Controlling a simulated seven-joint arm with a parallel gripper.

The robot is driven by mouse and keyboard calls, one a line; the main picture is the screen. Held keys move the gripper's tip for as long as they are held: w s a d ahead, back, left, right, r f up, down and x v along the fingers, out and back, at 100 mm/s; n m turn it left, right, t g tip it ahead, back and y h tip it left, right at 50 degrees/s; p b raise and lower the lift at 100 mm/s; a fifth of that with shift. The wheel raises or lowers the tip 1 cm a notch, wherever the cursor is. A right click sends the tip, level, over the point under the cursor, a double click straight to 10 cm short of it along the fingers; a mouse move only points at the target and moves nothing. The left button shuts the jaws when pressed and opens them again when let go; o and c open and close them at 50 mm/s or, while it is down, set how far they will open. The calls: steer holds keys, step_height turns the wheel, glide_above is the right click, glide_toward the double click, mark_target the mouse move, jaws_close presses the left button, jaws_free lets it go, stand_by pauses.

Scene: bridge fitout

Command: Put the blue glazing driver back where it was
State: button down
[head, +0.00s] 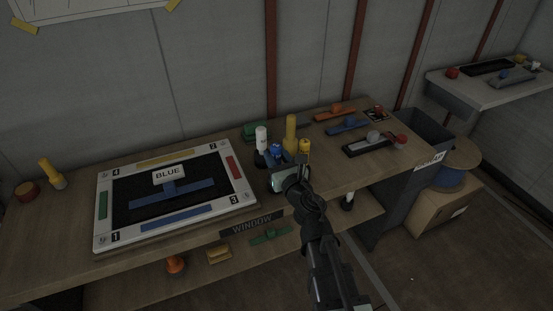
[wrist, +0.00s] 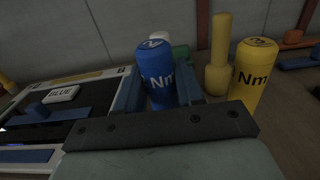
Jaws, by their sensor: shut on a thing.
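The blue glazing driver (head: 276,150) is a blue cylinder with "Nm" on its side, upright between the fingers in the wrist view (wrist: 157,75). My gripper (head: 279,160) is shut on it, with a finger on each side; it also shows in the wrist view (wrist: 157,92). The yellow driver (head: 305,147) with the same marking stands close to the right, and also shows in the wrist view (wrist: 252,75). A white-topped cylinder (head: 261,137) stands to the left. The blue driver's lower end is hidden, so I cannot tell whether it touches the bench.
A window frame board (head: 218,207) with a "BLUE" card (head: 169,175) lies left. A tall yellow tool (head: 291,128) stands close behind the gripper. Orange (head: 335,113) and blue (head: 347,127) handled bars and a grey tray (head: 368,146) lie right. A dark bin (head: 425,132) stands beyond.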

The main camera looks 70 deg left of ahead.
steer(key=shift+f, duration=0.65)
steer(key=c, duration=0.7)
jaws_free()
steer(key=shift+r, duration=0.1)
